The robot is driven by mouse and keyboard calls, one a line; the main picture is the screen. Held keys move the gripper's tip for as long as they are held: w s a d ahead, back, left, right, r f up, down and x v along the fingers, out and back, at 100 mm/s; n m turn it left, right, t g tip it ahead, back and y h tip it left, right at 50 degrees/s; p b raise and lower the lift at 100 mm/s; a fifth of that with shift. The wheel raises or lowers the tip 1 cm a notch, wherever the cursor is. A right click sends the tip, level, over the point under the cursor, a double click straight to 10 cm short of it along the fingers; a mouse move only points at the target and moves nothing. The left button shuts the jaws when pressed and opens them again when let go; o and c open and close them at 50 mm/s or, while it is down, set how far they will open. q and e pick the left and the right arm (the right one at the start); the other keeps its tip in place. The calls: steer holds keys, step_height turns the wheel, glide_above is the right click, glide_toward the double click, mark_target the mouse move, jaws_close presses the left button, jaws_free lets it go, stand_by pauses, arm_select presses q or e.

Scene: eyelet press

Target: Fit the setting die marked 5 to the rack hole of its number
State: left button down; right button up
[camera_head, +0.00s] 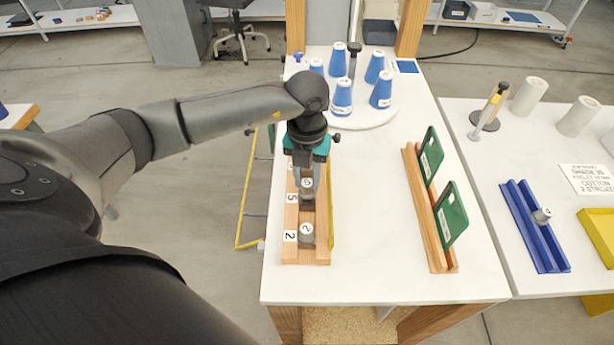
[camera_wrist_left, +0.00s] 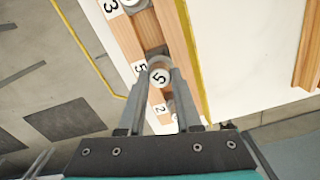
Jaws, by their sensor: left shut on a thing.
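My left gripper (camera_head: 307,190) points down over the wooden rack (camera_head: 318,256). It is shut on a small grey setting die (camera_head: 306,184), whose white top reads 5 in the left wrist view (camera_wrist_left: 160,76). The held die is over the rack beside the label 5 (camera_head: 292,197); a dark patch of the rack shows right next to it in the wrist view. I cannot tell whether its lower end is in the hole. Another grey die marked 2 (camera_head: 306,234) stands upright beside the label 2 (camera_head: 290,236). My right gripper is not in view.
Behind the rack, several blue cones (camera_head: 341,97) stand on a round white plate. To the right, a wooden holder (camera_head: 441,262) carries two green plates (camera_head: 452,212). A blue rack (camera_head: 545,258) with a grey piece is on the right table. The white tabletop between is clear.

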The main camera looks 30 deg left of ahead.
arm_select(q)
steer(key=shift+f+b, duration=0.9)
steer(key=shift+f, duration=0.3)
stand_by(0.3)
steer(key=c, duration=0.5)
jaws_free()
steer(key=shift+r, duration=0.15)
steer(key=shift+r+p, duration=2.1)
steer(key=shift+r, duration=0.35)
steer(key=shift+f, duration=0.1)
